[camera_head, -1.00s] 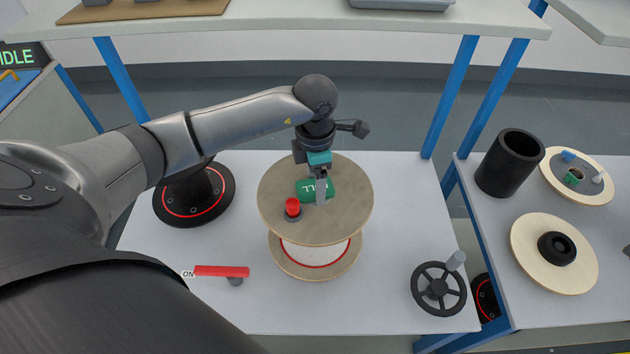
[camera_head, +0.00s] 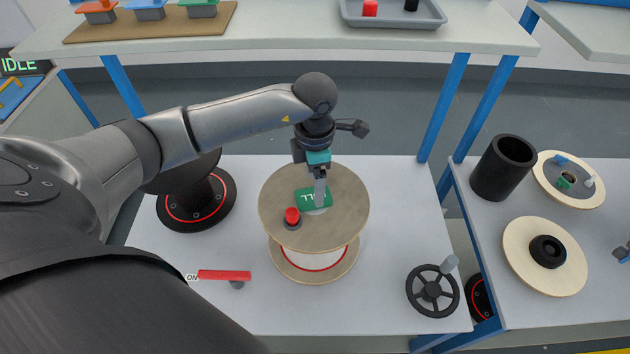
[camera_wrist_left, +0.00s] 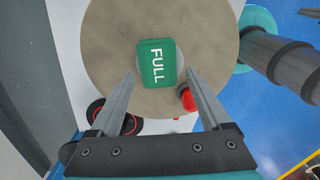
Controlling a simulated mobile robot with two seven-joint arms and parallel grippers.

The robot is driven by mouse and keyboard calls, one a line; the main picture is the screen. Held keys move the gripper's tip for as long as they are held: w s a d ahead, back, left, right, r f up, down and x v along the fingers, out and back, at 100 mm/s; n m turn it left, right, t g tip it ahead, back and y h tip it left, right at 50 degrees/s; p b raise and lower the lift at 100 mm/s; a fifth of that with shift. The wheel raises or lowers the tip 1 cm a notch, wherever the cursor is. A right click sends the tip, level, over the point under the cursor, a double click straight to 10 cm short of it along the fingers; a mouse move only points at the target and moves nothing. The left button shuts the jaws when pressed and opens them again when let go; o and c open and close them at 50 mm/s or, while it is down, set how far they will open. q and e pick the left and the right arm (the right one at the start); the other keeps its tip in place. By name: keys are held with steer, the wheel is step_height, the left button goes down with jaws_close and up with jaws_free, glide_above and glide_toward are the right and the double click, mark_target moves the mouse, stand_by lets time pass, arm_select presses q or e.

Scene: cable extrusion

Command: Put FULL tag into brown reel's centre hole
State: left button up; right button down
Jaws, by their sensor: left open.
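The brown reel (camera_head: 340,228) stands on the white table, its flat round flange facing up. The green FULL tag (camera_head: 306,196) lies at the middle of the flange, over the centre. A small pale patch shows at its near edge. I cannot tell how deep the tag sits in the hole, which it covers. My left gripper (camera_head: 320,204) points down over the tag from the far side. In the left wrist view my left gripper (camera_wrist_left: 160,75) is open, one finger on each side of the FULL tag (camera_wrist_left: 156,64). My right gripper is not in view.
A red knob (camera_head: 292,215) stands on the flange beside the tag. A red ON lever (camera_head: 224,275) and a black handwheel (camera_head: 433,291) are nearer the front. The right table holds a black cylinder (camera_head: 503,168) and pale discs (camera_head: 526,275). A shelf (camera_head: 290,36) crosses the back.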

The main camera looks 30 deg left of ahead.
arm_select(q)
step_height(320, 180, up, 6)
steer(key=p, duration=0.4)
stand_by(0.6)
